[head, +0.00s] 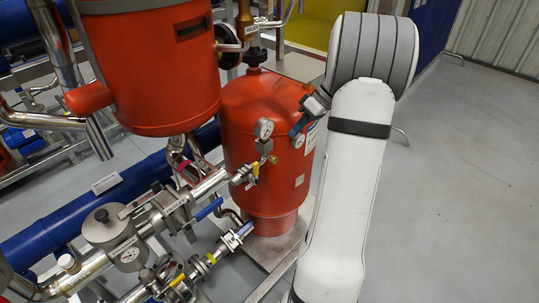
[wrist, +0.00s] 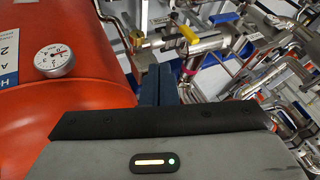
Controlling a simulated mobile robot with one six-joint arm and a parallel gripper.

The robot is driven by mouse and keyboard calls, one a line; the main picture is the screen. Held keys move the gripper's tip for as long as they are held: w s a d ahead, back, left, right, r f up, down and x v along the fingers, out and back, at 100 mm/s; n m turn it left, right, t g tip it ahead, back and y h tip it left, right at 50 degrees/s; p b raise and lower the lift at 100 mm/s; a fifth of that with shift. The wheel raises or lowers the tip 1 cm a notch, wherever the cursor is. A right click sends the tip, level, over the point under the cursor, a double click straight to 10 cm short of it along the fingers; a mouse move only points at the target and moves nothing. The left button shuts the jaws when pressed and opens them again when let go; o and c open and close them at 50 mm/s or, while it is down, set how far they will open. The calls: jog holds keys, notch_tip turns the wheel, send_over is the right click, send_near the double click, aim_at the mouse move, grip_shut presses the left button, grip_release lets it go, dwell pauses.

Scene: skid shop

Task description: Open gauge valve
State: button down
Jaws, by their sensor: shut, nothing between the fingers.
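In the head view, a round white gauge (head: 264,128) stands in front of the red tank on a small block fitting (head: 265,146). A yellow lever (head: 255,168) sits just below that fitting. A second dial gauge (head: 298,140) is on the tank wall, and a dial gauge (wrist: 53,60) also shows at left in the wrist view. My gripper (head: 296,131) has blue fingers and is close to the tank, right of the first gauge. In the wrist view my gripper (wrist: 159,70) is shut and empty, pointing toward brass fittings (wrist: 137,40) and a yellow handle (wrist: 188,34). Whether it touches anything is unclear.
The red tank (head: 247,105) stands behind the fittings. A larger red vessel (head: 150,65) hangs at upper left. Steel pipes with a blue lever (head: 209,209) and a lower yellow handle (head: 177,280) crowd the lower left. Open grey floor (head: 455,200) lies at right.

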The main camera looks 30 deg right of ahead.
jog(key=p, duration=0.1)
send_near(256, 174)
jog(key=w+d+f, duration=0.2)
jog(key=w+f, duration=0.2)
jog(key=a, duration=0.2)
jog(key=s+a+p, duration=0.1)
jog(key=shift+s+a+f, duration=0.1)
jog(key=shift+a+f, duration=0.05)
jog(key=shift+a, duration=0.25)
jog(key=shift+d, duration=0.1)
